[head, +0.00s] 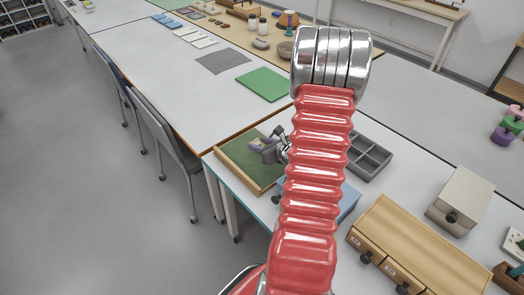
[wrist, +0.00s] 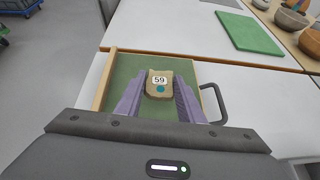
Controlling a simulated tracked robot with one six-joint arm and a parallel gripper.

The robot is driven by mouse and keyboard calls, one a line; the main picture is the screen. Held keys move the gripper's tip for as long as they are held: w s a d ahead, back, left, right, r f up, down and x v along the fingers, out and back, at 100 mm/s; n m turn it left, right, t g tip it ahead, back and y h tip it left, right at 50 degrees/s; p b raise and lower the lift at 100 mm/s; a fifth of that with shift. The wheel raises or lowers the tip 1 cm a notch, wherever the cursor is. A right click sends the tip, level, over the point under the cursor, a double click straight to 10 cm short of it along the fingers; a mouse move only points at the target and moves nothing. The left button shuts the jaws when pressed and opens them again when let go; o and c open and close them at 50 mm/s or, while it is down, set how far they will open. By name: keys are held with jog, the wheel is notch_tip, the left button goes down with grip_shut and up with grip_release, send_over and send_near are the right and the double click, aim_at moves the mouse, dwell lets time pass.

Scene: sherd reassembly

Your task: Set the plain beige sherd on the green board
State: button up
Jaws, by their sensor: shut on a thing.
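A beige sherd (wrist: 158,85) with a white label reading 59 and a teal dot is between the purple fingers of my gripper (wrist: 158,98) in the wrist view. The fingers are shut on its two sides. In the head view my gripper (head: 260,149) is over the green-lined wooden tray, partly behind my arm; the sherd cannot be made out there. Whether the sherd touches the tray floor is unclear. The green board (head: 263,84) lies flat on the white table farther back, with nothing on it; it also shows at the upper right of the wrist view (wrist: 250,33).
The green-lined tray (head: 233,171) has raised wooden edges and stands at the near table's left end. A grey divided tray (head: 369,158) and a wooden drawer box (head: 420,245) are to the right. A grey mat (head: 222,61) lies left of the board. White table between is clear.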

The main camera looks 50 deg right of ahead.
jog(key=shift+f, duration=2.05)
jog(key=o, duration=1.1)
jog(key=shift+c, duration=0.2)
jog(key=v, duration=1.2)
